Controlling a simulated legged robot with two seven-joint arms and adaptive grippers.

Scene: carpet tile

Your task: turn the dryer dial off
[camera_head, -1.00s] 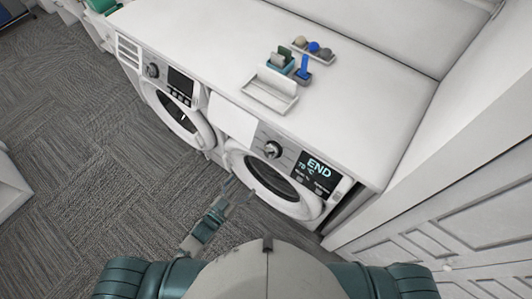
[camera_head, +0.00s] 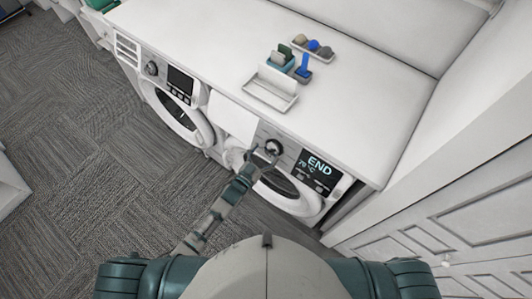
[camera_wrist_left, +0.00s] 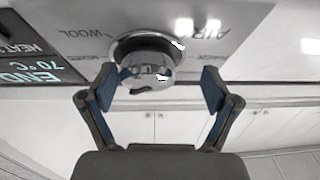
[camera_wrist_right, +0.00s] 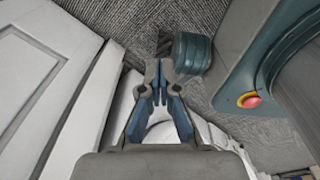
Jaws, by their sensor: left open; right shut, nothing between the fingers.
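The dryer (camera_head: 297,200) is the right-hand machine under the white counter in the head view. Its lit display (camera_head: 318,168) reads END. The dryer's silver dial (camera_head: 275,147) is left of the display, partly hidden by my left gripper (camera_head: 265,156). In the left wrist view the round chrome dial (camera_wrist_left: 147,64) lies between the open fingers of my left gripper (camera_wrist_left: 152,88), which stand on both sides of it with gaps. My right gripper (camera_wrist_right: 159,92) is shut and empty in the right wrist view, low beside a white panel, away from the dial.
A second machine with its own dial (camera_head: 151,68) stands to the left. White cabinet doors (camera_head: 457,222) close off the right side. Carpet (camera_head: 80,130) is free at left.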

